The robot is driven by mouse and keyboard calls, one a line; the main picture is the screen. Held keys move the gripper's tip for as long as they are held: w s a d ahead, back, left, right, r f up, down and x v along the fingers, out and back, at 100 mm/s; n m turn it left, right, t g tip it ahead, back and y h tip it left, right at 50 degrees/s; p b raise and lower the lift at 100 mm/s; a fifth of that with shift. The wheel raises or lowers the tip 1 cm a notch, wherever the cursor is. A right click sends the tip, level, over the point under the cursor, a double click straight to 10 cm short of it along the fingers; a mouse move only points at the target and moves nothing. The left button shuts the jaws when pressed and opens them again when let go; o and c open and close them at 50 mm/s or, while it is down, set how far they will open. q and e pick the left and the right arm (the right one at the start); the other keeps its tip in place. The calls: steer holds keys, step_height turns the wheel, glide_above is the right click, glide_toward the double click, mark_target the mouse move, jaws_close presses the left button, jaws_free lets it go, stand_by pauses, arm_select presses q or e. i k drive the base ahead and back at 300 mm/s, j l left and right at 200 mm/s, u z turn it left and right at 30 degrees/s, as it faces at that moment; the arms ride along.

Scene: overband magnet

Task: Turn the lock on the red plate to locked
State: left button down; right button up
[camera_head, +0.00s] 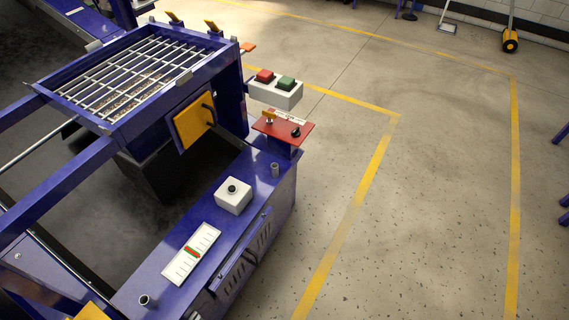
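The red plate (284,132) sits on top of a blue post at the right end of the blue machine. On it are a small yellow part (269,116) at the left, a black knob (296,131) at the right and a pale label strip between them. It is too small to tell which part is the lock or how it is turned. Neither of my grippers shows in the head view.
A grey box with red and green buttons (275,94) stands just behind the plate. A white box with a black knob (233,195) and a white gauge strip (191,253) lie on the blue ledge in front. Open floor (440,190) lies to the right.

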mark_target(296, 133)
steer(key=i+l+z, duration=0.2)
steer(key=z, duration=0.25)
steer(key=i+l+z, duration=0.4)
steer(key=k+j, duration=0.1)
